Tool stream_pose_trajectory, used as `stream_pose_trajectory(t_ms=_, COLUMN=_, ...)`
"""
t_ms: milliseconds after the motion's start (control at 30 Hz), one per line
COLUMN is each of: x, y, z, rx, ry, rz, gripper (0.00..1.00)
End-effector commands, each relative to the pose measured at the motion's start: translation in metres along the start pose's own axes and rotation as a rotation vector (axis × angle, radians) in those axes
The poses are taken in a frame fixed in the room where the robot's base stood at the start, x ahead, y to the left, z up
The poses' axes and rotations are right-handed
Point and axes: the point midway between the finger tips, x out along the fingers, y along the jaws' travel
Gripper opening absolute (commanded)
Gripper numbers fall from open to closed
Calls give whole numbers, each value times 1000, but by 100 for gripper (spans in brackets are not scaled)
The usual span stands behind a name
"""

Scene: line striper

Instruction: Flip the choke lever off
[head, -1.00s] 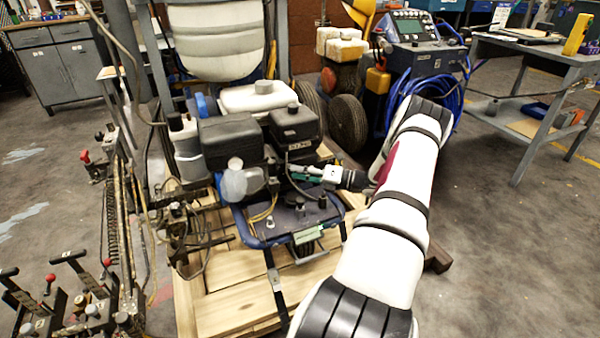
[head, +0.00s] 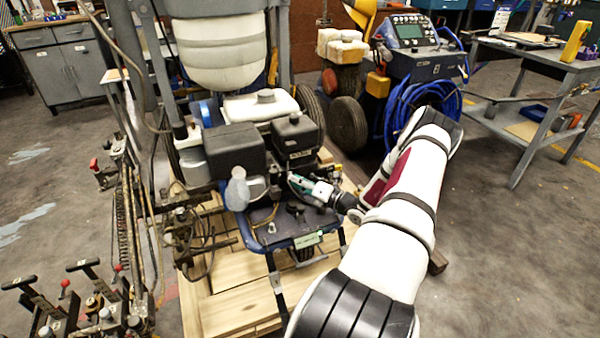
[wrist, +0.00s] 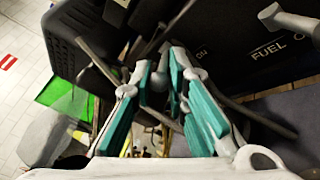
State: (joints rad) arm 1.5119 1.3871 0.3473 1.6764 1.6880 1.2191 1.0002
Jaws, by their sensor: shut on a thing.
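The line striper's engine (head: 235,150) is dark and boxy, with a white tank (head: 258,105) behind it. My gripper (head: 296,182) reaches in from the right at the engine's near right side, angled down toward my wrist. In the wrist view, my gripper's teal-padded fingers (wrist: 160,78) are close together at the dark engine panel. They appear shut on the choke lever, which is mostly hidden between the fingertips. A FUEL label (wrist: 270,50) and a light grey lever (wrist: 291,24) show to the right of the fingers.
Thin grey rods (wrist: 262,119) cross close around the fingers. A blue tubular frame (head: 262,242) lies below the engine on a wooden pallet (head: 230,300). Lever controls (head: 85,290) stand at left.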

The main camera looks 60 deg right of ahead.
Motion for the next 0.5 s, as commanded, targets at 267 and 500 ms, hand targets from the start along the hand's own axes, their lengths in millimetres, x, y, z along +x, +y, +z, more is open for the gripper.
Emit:
stream_pose_trajectory(t_ms=267, x=6, y=13, z=-10, rx=11, ry=-213, rz=-147, gripper=0)
stream_pose_trajectory(t_ms=500, x=12, y=15, z=-16, rx=8, ry=-383, rz=-267, gripper=0)
